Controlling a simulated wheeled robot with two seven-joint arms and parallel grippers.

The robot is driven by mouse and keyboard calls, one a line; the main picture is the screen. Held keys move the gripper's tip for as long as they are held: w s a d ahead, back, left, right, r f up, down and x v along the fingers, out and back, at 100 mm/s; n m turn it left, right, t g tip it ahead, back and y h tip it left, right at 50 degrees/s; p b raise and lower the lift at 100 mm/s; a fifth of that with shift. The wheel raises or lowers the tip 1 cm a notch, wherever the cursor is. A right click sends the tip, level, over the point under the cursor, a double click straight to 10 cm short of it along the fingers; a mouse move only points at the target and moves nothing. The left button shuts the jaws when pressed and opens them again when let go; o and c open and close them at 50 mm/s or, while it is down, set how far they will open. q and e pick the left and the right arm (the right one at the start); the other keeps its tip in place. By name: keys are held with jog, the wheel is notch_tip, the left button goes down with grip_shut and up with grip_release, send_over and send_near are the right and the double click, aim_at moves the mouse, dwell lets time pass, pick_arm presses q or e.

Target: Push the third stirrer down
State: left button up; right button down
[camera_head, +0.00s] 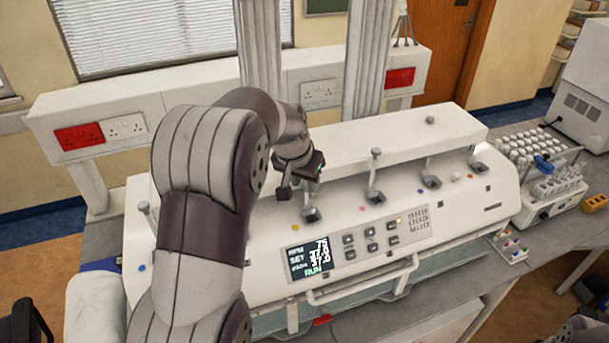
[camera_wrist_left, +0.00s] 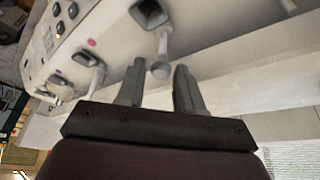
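The white tablet machine (camera_head: 235,225) has several stirrers standing in square slots along its sloped top. My left gripper (camera_head: 297,188) is above one slot, next to a stirrer (camera_head: 308,201) whose top it partly hides. In the left wrist view, my left gripper (camera_wrist_left: 159,78) has its fingers apart, with a stirrer's round knob (camera_wrist_left: 160,69) near the gap between their tips; contact cannot be told. To the right, another stirrer (camera_head: 375,172) stands tall in its slot, and one (camera_head: 430,140) stands farther right. A stirrer (camera_head: 146,212) stands at the far left. My left arm hides part of the top. My right gripper is not seen.
A long raised white housing (camera_head: 400,130) runs behind the stirrers. The front has a lit display (camera_head: 309,258), a button panel (camera_head: 370,238) and a handle bar (camera_head: 365,282). A rack of vials (camera_head: 520,150) stands to the right.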

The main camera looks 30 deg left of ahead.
aim_at(306, 194)
pick_arm(q)
jog(key=shift+w+a+f, duration=0.1)
jog(key=shift+w+f, duration=0.05)
jog(key=shift+w, duration=0.05)
jog(key=shift+c, duration=1.2)
jog(key=shift+w+a, duration=0.1)
jog(key=shift+w, duration=0.1)
grip_shut()
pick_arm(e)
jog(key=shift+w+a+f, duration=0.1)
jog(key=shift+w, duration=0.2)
